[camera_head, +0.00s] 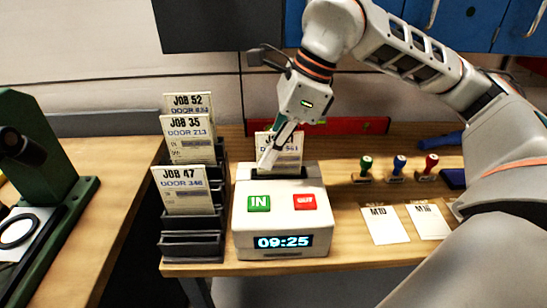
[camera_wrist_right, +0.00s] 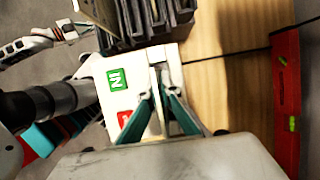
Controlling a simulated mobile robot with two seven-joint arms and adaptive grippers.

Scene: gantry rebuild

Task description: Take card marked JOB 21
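A white card (camera_head: 291,154) stands upright in the slot at the back of the white time clock (camera_head: 281,235). Its top line is partly covered by my gripper; a "21" seems to show. My right gripper (camera_head: 268,161) points down at this card, one finger in front of its left part. In the right wrist view, the two teal-backed fingers (camera_wrist_right: 158,85) come close together over the slot, one to each side of it. Whether they press on the card is unclear. A pale arm part at the upper left there may be my left arm; its fingers are not discernible.
A dark rack (camera_head: 193,246) left of the clock holds cards JOB 52 (camera_head: 188,101), JOB 35 (camera_head: 188,124) and JOB 47 (camera_head: 184,190). Stamps (camera_head: 398,168) and two paper cards (camera_head: 385,225) lie right. A red level (camera_head: 345,126) lies behind. A gap separates the left bench.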

